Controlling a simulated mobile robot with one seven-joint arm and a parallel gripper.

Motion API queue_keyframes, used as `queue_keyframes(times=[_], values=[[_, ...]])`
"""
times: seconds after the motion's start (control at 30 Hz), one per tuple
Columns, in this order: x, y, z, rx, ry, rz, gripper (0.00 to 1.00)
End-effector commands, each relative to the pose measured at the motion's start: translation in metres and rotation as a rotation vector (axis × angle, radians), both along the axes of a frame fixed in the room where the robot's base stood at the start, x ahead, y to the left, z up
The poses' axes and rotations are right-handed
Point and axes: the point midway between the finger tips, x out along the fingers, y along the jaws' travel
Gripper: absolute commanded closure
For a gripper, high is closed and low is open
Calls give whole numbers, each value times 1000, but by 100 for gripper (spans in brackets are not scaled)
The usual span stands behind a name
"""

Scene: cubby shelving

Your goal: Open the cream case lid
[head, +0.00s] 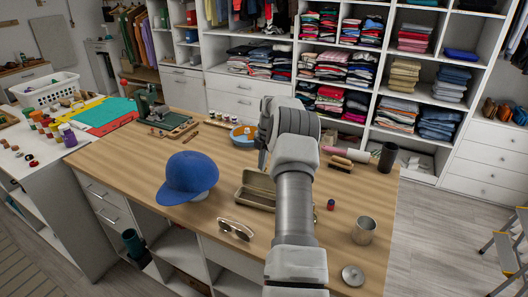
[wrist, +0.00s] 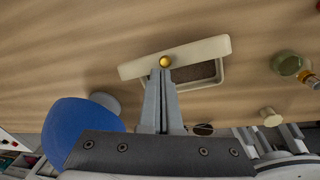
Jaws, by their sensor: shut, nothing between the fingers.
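The cream case (head: 254,203) stands on the wooden table, partly covered by my arm in the head view. Its lid (head: 262,182) is raised, and the inside shows. In the wrist view the lid (wrist: 205,49) is a pale bar with a round brass-coloured knob or clasp (wrist: 165,62), and the dark brown lining (wrist: 195,72) shows below it. My gripper (wrist: 160,73) is shut and empty, its fingertips right by the clasp; I cannot tell whether they touch. In the head view my gripper (head: 263,165) is just behind the lid, partly hidden by my arm.
A blue cap (head: 187,178) lies left of the case and sunglasses (head: 236,229) lie in front. A metal cup (head: 364,230), a small round lid (head: 353,275) and a dark cylinder (head: 387,157) are to the right. A blue bowl (head: 243,136) is behind.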

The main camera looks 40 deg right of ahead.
Motion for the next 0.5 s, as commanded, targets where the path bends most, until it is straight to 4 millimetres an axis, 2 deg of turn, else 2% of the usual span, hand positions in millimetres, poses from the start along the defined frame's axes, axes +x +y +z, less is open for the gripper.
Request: queue_keyframes(times=[0.17, 0.5], values=[[-3, -3, 29, -5, -5, -2, 100], [-13, -9, 112, -5, -5, -1, 100]])
